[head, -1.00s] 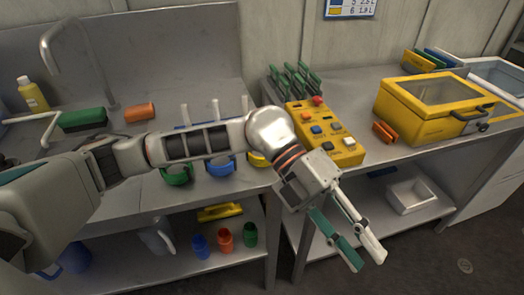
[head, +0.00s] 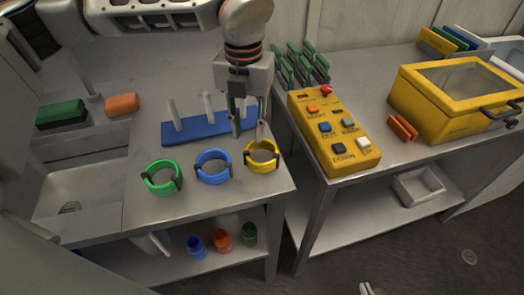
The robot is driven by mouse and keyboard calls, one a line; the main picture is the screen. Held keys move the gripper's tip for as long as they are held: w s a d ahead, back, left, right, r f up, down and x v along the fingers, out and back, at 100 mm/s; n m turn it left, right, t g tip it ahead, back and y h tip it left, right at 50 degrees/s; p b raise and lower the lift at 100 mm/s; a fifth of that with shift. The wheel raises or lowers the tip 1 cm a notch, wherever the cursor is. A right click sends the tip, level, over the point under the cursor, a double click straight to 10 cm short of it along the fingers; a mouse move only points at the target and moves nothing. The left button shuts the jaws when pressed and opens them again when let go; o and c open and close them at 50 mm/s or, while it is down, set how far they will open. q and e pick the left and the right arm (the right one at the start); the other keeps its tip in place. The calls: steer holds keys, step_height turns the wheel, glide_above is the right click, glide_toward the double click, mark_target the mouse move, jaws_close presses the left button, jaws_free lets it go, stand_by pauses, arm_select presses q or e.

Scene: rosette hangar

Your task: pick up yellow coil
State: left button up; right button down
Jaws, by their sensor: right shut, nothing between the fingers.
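The yellow coil (head: 262,168) lies on the steel counter (head: 205,203) near its right front corner, rightmost in a row with a blue coil (head: 213,180) and a green coil (head: 160,189). Dark clips show on its sides. My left gripper (head: 249,124) points down just behind and above the yellow coil, its fingers apart with nothing seen between them. I cannot tell whether a fingertip touches the coil. Only the pale fingertips of my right gripper (head: 370,288) show at the bottom edge, shut and empty, far from the coils.
A blue peg stand (head: 195,131) with white pegs is close behind the coils. A yellow button box (head: 335,135) stands on the right table across a gap. Cups sit on the shelf below. A yellow case (head: 450,100) is further right.

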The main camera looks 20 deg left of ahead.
mark_target(248, 146)
arm_select(q)
steer(key=f, duration=0.2)
steer(key=s+f, duration=0.1)
steer(key=f, duration=0.2)
steer(key=shift+d, duration=0.1)
steer(key=shift+f, duration=0.25)
jaws_close()
